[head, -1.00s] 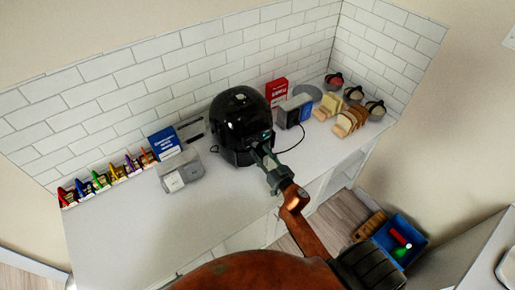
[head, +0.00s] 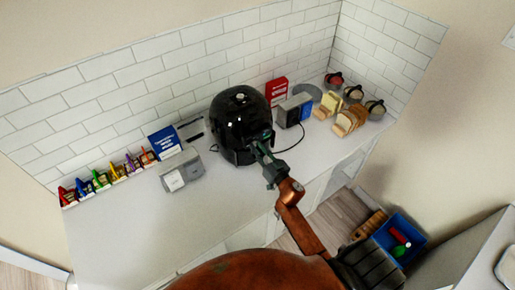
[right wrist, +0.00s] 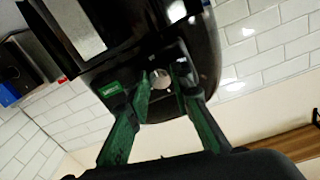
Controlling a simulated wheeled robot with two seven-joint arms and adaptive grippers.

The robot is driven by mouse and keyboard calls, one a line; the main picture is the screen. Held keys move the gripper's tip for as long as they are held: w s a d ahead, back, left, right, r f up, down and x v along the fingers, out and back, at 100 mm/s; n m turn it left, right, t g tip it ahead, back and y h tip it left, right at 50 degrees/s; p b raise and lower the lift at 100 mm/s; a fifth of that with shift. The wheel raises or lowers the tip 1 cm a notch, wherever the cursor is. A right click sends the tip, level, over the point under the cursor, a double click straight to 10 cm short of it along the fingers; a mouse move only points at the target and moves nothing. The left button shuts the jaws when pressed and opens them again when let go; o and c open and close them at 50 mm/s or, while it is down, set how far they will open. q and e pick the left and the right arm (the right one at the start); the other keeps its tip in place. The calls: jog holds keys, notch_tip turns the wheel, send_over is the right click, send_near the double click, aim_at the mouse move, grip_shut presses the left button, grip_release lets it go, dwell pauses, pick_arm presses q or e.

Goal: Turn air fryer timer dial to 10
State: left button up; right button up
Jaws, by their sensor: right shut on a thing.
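The black air fryer (head: 235,112) stands on the white counter, and its glossy front fills much of the right wrist view (right wrist: 205,50). A small round silver dial (right wrist: 160,78) shows on its front, with a small green panel (right wrist: 110,88) beside it. My right gripper (head: 261,147) reaches the fryer's front. In the right wrist view its two green fingers (right wrist: 165,80) stand on either side of the dial, shut on it. I cannot read any dial marks or the dial's setting. My left gripper is not in view.
A grey toaster (head: 291,110) with a cord stands right of the fryer, near bread slices (head: 346,121) and pots. A grey box (head: 181,172), a blue box (head: 165,142) and several colourful packets line the left. The front left counter (head: 120,235) is clear.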

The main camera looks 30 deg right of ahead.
grip_shut()
jog(key=shift+n, duration=0.3)
jog(key=n+b, duration=0.3)
jog(key=n, duration=0.5)
jog(key=n+y+b, duration=0.1)
jog(key=n+b, duration=0.2)
jog(key=n, duration=0.5)
jog(key=n+b, duration=0.2)
jog(key=n, duration=0.6)
jog(key=shift+d+y+b, duration=0.25)
jog(key=shift+y+b, duration=0.05)
jog(key=shift+b, duration=0.1)
jog(key=shift+n, duration=0.3)
jog(key=o, duration=0.8)
grip_release()
